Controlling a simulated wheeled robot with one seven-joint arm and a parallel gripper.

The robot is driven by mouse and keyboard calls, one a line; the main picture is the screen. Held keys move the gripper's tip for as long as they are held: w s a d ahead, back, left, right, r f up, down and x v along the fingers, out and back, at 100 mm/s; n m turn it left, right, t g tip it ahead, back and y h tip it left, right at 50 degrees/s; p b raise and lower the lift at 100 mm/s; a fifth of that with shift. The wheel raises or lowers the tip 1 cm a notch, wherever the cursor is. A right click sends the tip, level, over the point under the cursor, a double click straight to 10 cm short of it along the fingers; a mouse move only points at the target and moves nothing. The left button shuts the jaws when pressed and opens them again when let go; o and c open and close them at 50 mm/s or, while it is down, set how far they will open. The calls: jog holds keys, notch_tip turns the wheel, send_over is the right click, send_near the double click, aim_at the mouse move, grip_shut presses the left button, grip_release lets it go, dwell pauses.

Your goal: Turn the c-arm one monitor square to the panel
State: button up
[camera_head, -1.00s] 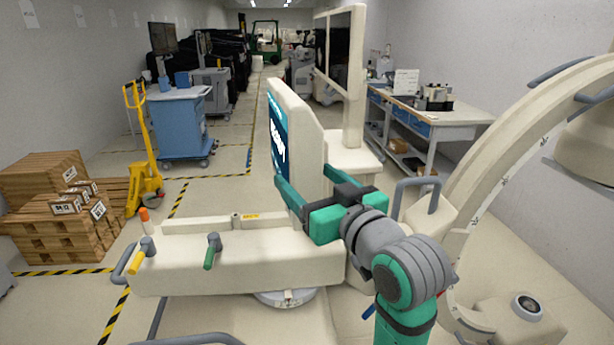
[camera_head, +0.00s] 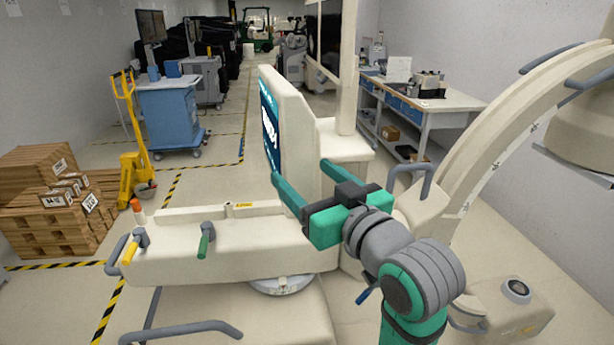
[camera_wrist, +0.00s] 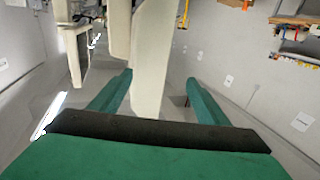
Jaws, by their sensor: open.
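The c-arm one monitor (camera_head: 291,130) is a thick cream slab standing upright on the cart's control panel (camera_head: 215,253). Its dark blue screen (camera_head: 269,138) faces left and shows at a steep slant, so the monitor looks turned from the panel's long front edge. My gripper (camera_head: 302,169) is open at the monitor's near edge, with one green finger on the screen side and one on the back side. In the wrist view the cream slab (camera_wrist: 152,65) stands between the open fingers (camera_wrist: 158,87), with a gap on each side. Contact does not show.
A cream column (camera_head: 348,70) with a second screen stands just behind the monitor. The large curved c-arm (camera_head: 485,165) is at right. Coloured levers (camera_head: 204,240) stick up from the panel. A workbench (camera_head: 440,108), blue cart (camera_head: 168,115) and pallets (camera_head: 45,205) stand farther off.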

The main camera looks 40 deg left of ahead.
jog(key=v, duration=1)
jog(key=shift+d, duration=0.4)
jog(key=shift+s, duration=0.1)
